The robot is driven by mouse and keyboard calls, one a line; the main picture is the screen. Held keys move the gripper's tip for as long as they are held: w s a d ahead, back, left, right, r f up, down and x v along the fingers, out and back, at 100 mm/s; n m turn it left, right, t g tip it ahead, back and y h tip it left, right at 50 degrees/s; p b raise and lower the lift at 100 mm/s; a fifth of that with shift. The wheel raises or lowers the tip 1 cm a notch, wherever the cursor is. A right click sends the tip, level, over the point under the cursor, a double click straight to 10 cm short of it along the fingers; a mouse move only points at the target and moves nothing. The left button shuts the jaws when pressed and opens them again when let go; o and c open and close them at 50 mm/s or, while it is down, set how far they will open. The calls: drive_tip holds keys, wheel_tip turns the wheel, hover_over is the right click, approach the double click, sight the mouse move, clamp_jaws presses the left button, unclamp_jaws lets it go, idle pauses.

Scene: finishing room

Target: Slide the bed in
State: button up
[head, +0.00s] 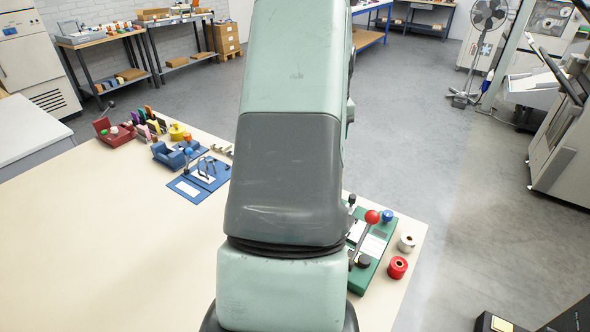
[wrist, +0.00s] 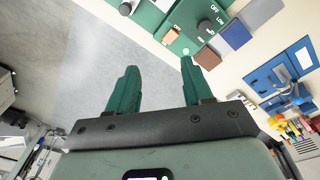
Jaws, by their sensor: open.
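A green machine (head: 381,262) stands at the right end of the table, partly hidden behind my arm. I cannot tell for sure which part is the bed.
Red (head: 397,267) and whitish (head: 407,243) rolls stand right of the machine. The left of the cream tabletop (head: 100,250) is clear.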

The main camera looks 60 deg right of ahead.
drive_tip(key=y, duration=0.1)
approach(353, 196)
drive_tip(key=shift+m, duration=0.3)
wheel_tip(353, 196, down, 9)
drive_tip(key=shift+w+r, duration=0.15)
clamp_jaws()
